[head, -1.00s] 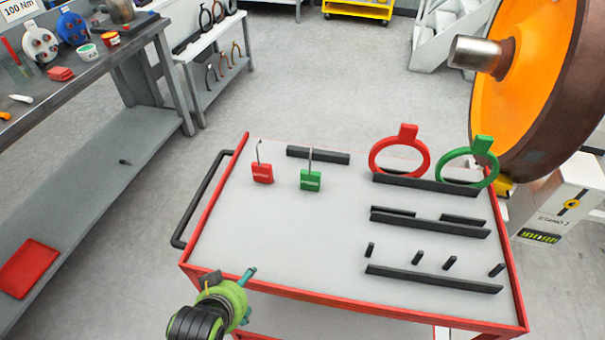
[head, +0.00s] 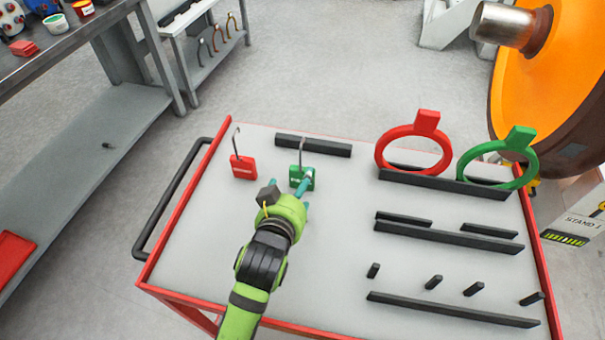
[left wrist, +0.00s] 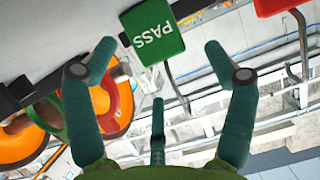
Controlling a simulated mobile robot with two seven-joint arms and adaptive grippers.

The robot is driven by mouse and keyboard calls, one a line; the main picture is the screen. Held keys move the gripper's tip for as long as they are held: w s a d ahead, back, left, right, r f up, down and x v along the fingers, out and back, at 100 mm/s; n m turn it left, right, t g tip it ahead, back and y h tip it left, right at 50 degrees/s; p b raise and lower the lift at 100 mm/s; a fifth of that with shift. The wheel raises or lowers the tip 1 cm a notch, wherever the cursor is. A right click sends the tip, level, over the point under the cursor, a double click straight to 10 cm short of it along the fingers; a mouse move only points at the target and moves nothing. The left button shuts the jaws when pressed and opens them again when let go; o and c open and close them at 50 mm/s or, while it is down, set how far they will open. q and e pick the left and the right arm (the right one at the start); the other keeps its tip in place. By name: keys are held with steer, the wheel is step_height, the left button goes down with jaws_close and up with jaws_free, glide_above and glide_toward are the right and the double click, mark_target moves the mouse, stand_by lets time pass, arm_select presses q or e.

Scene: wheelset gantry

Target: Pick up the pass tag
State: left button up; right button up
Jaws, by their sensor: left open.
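The pass tag is a green block marked PASS (left wrist: 153,33) in the left wrist view, hanging by a metal hook. In the head view the green tag (head: 302,178) stands near the back left of the trolley top, partly hidden by my left gripper. A red tag (head: 243,167) stands to its left; it also shows at the top right of the left wrist view (left wrist: 278,5). My left gripper (head: 304,190) is just in front of the green tag. In the left wrist view its teal fingers are spread, with the tag beyond their tips and nothing held. My right gripper is not in view.
The red-edged trolley (head: 335,239) carries a red ring (head: 413,143) and a green ring (head: 497,160) in a black rack at the right. Black bars and several short pegs stand in front of them. A workbench (head: 85,150) is at the left. An orange wheel (head: 555,90) is behind right.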

mark_target(301, 176)
arm_select(q)
steer(key=x, duration=0.2)
steer(key=shift+w+d, duration=0.2)
steer(key=shift+w, duration=0.2)
steer(key=shift+x, duration=0.85)
steer(key=c, duration=1.4)
steer(key=shift+s+f, duration=0.1)
steer(key=shift+f, duration=0.05)
steer(key=shift+c, duration=0.4)
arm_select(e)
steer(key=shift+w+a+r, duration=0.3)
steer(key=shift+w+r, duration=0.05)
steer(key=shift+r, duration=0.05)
